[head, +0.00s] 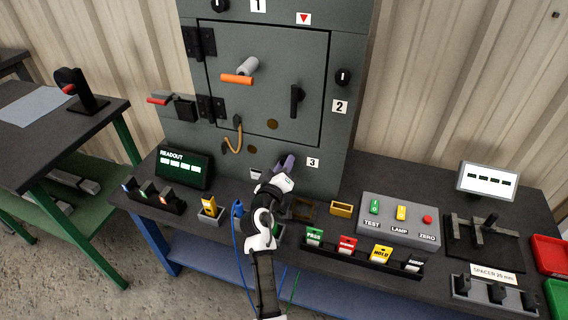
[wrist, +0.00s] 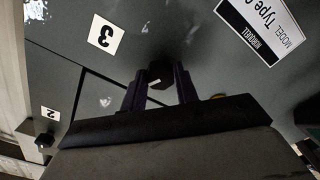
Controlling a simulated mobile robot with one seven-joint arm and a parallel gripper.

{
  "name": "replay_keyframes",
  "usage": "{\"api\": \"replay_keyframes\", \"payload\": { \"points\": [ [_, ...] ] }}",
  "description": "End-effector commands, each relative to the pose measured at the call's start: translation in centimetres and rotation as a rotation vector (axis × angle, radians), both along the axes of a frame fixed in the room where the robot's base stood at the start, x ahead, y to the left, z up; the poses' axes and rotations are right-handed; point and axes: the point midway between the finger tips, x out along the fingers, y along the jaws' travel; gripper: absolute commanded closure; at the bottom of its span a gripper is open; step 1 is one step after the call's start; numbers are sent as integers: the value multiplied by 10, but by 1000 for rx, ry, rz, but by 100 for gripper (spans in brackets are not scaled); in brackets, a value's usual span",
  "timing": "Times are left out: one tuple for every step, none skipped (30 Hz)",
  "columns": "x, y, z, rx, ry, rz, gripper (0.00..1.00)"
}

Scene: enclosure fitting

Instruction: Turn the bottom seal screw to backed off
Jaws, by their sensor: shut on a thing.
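The bottom seal screw shows in the wrist view as a black knob (wrist: 160,72) with a short white mark on its face, on the grey enclosure front beside the "3" label (wrist: 103,31). My gripper (wrist: 157,82) has its two purple fingers on either side of the knob and is shut on it. In the head view my gripper (head: 285,164) is at the lower front of the enclosure (head: 345,125), just left of the "3" label (head: 313,162). There the knob is hidden behind my fingers.
Above is the enclosure door (head: 285,65) with an orange handle (head: 237,80). Another black knob (head: 343,77) sits by the "2" label. A readout (head: 183,168), a button box (head: 398,218) and a row of coloured tags (head: 348,245) stand on the bench around my arm.

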Motion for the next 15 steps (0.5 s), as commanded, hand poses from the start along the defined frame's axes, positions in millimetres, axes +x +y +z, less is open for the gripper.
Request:
{"api": "replay_keyframes", "payload": {
  "points": [
    [0, 0, 1, -39, 15, 1, 93],
    [0, 0, 1, -64, 22, 1, 93],
    [0, 1, 2, -98, 33, 1, 93],
    [0, 1, 2, -122, 41, 1, 93],
    [0, 1, 2, -145, 49, 1, 93],
    [0, 0, 2, -175, 59, 1, 93],
    [0, 0, 2, -198, 65, 1, 93],
    [0, 0, 2, -219, 72, 1, 93],
    [0, 0, 1, -244, 81, 1, 93],
    [0, 0, 1, -263, 87, 1, 93],
    [0, 0, 1, -280, 93, 1, 93],
    [0, 0, 1, -302, 100, 1, 93],
    [0, 0, 0, -316, 105, 1, 93],
    [0, 0, 0, -331, 110, 1, 93],
    [0, 0, 0, -347, 115, 1, 93]
  ]
}}
